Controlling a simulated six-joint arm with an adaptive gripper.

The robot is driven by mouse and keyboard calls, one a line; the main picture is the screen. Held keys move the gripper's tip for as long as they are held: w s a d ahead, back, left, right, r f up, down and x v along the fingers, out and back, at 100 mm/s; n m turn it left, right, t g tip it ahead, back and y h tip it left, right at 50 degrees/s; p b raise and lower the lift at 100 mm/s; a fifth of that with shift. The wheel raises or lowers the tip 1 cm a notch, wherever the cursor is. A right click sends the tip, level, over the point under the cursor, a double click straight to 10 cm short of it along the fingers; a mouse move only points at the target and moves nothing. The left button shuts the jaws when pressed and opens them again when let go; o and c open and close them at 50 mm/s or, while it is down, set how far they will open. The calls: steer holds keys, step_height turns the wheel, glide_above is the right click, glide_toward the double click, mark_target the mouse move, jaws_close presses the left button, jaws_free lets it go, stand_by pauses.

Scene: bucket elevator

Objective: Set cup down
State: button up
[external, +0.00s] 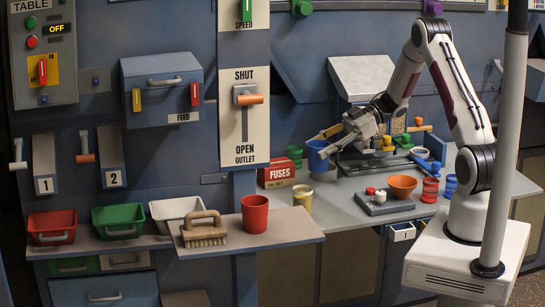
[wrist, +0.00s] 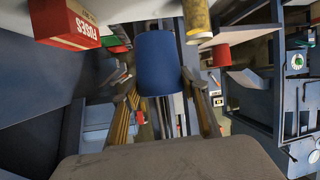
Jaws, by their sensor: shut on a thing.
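My gripper (external: 333,146) is shut on a blue cup (external: 317,157) and holds it above the grey bench on the right, behind the yellow can. In the wrist view the blue cup (wrist: 160,65) sits between the two fingers (wrist: 161,82). The bench surface directly under the cup is partly hidden. A separate red cup (external: 255,214) stands upright on the front shelf, and a red cup shape (wrist: 221,54) also shows in the wrist view.
A red FUSES box (external: 276,175) and a yellow can (external: 302,195) stand close to the held cup. An orange bowl (external: 402,186) and a grey button box (external: 383,202) are to the right. A brush (external: 204,231) lies on the front shelf (external: 280,236). Bare bench shows around the can.

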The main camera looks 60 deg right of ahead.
mark_target(320, 166)
steer(key=shift+f, duration=3.1)
steer(key=shift+f, duration=1.9)
steer(key=shift+f, duration=0.1)
steer(key=o, duration=1.1)
steer(key=shift+o, duration=0.2)
steer(key=v, duration=1.2)
